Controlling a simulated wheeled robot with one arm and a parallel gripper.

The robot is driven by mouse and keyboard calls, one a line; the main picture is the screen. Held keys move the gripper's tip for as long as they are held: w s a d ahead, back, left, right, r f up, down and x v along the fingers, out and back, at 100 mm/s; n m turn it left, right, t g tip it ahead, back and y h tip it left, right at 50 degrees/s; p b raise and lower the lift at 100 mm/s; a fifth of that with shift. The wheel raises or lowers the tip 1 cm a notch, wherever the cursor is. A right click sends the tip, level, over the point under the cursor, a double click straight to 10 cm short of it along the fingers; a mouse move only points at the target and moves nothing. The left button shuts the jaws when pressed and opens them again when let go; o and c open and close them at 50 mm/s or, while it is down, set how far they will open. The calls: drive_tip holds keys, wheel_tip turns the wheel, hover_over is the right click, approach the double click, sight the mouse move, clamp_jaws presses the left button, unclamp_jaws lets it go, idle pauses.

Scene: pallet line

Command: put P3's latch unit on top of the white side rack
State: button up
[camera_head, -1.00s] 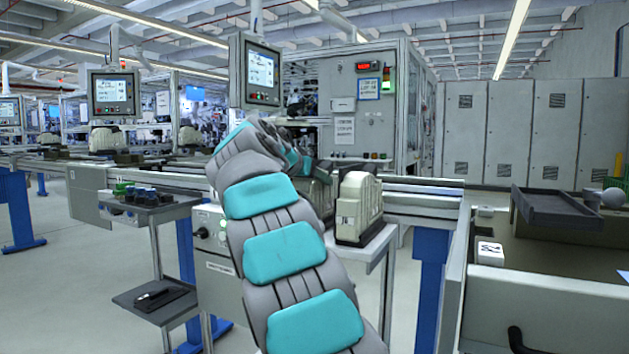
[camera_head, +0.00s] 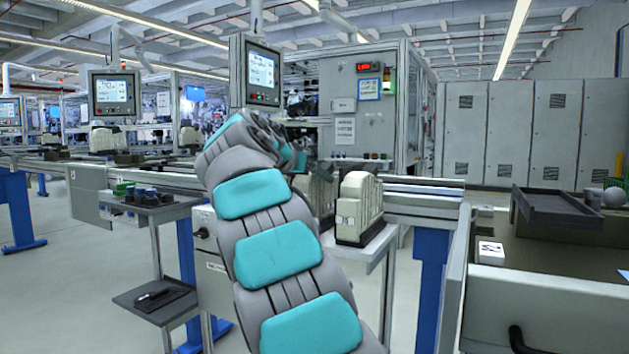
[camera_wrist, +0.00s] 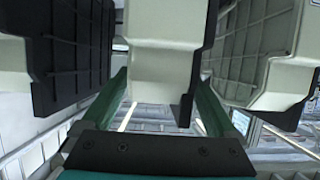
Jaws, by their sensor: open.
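In the wrist view, my gripper (camera_wrist: 163,82) is open, its two green fingers on either side of a cream latch unit (camera_wrist: 162,45) with a dark base edge. I cannot tell whether the fingers touch it. In the head view, my arm hides the gripper. A cream unit (camera_head: 317,194) shows partly behind the arm, by the conveyor. Another cream unit (camera_head: 359,205) with a dark base stands upright on a small white rack (camera_head: 378,247) to the right. No P3 label is readable.
In the wrist view, similar units stand close on the left (camera_wrist: 58,50) and right (camera_wrist: 262,50). A stand with dark cups (camera_head: 150,197) is left of my arm.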

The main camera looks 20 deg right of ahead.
drive_tip(key=v, duration=0.9)
drive_tip(key=shift+s+a, duration=0.2)
drive_tip(key=shift+s, duration=0.05)
drive_tip(key=shift+r, duration=0.15)
idle(0.7)
